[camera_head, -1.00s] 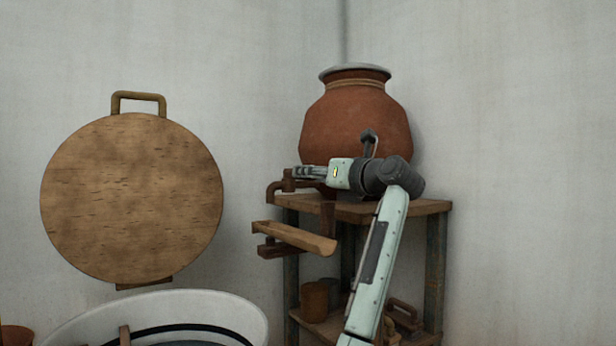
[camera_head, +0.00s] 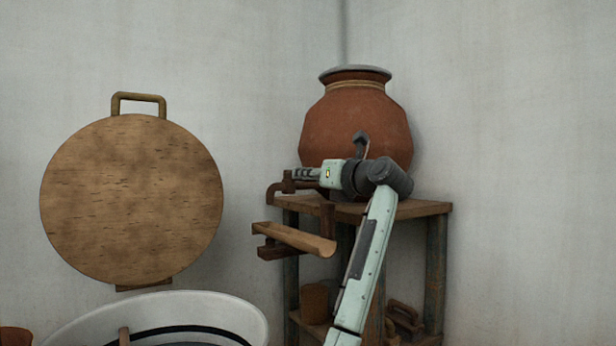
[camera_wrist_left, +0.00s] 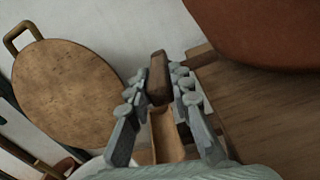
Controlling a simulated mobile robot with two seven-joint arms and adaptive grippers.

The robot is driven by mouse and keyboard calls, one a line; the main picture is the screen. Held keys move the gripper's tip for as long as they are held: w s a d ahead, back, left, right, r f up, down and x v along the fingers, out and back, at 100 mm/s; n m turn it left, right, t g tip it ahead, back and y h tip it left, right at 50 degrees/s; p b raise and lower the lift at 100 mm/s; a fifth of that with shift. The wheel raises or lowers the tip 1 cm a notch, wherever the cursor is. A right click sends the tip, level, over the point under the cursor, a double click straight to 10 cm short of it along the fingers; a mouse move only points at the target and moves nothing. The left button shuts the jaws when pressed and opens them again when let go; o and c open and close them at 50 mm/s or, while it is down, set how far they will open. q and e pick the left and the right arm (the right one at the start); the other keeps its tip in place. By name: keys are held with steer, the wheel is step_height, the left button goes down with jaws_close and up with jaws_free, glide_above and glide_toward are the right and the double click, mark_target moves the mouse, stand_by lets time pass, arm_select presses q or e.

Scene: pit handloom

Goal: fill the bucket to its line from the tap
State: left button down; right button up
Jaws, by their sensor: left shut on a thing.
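A big red-brown clay pot (camera_head: 355,125) with a pale rim stands on a wooden stand. The brown tap (camera_head: 275,192) juts out to the left at the pot's foot, its spout bent down. My left gripper (camera_head: 298,174) is at the tap, shut on its brown handle, which shows between the fingers in the left wrist view (camera_wrist_left: 158,75). A wooden trough (camera_head: 295,238) slopes below the tap. A wide white vessel with a dark line inside, apparently the bucket (camera_head: 245,312), is at the lower left, cut off by the picture's edge. No stream of water shows. My right gripper is out of view.
A round wooden lid (camera_head: 130,200) with a handle hangs on the wall at the left. The stand (camera_head: 425,208) holds a brown cup (camera_head: 314,302) and other small things on its lower shelf. The wall at the right is bare.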

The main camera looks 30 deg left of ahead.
arm_select(q)
steer(key=shift+s+a+f+m+t+h, duration=0.1)
steer(key=shift+s+m+t+h, duration=0.15)
steer(key=shift+t, duration=0.25)
steer(key=shift+s+m+t+h, duration=0.1)
steer(key=shift+m+t+h, duration=0.05)
steer(key=shift+m+t, duration=0.3)
steer(key=m+t+h, duration=0.1)
steer(key=s+a+t, duration=0.1)
steer(key=shift+s+m+t+h, duration=0.15)
steer(key=shift+m+t+h, duration=0.2)
steer(key=shift+m+h, duration=0.05)
steer(key=c, duration=1.3)
jaws_free()
steer(key=shift+c, duration=0.2)
steer(key=shift+d, duration=0.1)
steer(key=v, duration=1.2)
